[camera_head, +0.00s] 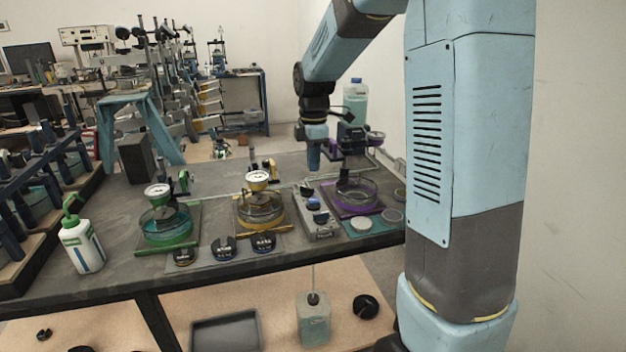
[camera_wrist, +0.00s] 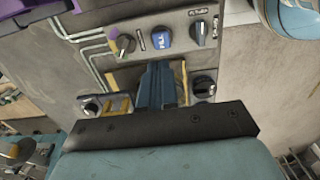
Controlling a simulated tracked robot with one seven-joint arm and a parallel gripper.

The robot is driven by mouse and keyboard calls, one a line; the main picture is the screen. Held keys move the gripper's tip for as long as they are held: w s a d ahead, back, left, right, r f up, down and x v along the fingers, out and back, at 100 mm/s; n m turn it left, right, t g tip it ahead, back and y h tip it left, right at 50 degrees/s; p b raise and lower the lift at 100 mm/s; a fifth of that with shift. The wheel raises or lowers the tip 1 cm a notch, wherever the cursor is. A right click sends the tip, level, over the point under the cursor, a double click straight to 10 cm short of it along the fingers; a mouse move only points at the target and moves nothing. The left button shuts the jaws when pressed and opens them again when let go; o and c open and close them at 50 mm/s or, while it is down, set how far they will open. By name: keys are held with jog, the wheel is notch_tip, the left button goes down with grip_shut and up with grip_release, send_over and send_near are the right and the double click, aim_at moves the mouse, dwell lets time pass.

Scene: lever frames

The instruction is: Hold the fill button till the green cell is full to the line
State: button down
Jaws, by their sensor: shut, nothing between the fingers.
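The green cell (camera_head: 166,222) is a clear round dish in a green frame at the left of the bench, with a dial gauge (camera_head: 158,191) over it. It holds some teal liquid; its line is too small to make out. The control box (camera_head: 320,228) stands between the yellow and purple cells. In the wrist view, the blue fill button (camera_wrist: 161,38) sits on its panel between two knobs. My gripper (camera_head: 313,167) is shut and empty, pointing down above the box. Its fingertips (camera_wrist: 156,65) appear just below the button in the wrist view, apart from it in height.
The yellow cell (camera_head: 261,209) is left of the box and the purple cell (camera_head: 352,197) right of it. A white bottle with a green cap (camera_head: 83,247) stands at the left. Thin pipes run along the bench.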

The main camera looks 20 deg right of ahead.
jog(key=shift+r, duration=1.6)
jog(key=s+d+r+m+t, duration=0.1)
jog(key=s+r+m+t, duration=0.1)
jog(key=s+m, duration=0.7)
jog(key=s+d+r+m+t, duration=0.1)
jog(key=s+r+m+t, duration=0.2)
jog(key=s+m, duration=0.6)
jog(key=s+r, duration=0.1)
jog(key=s, duration=0.9)
jog(key=shift+s+r, duration=0.15)
jog(key=shift+d, duration=0.15)
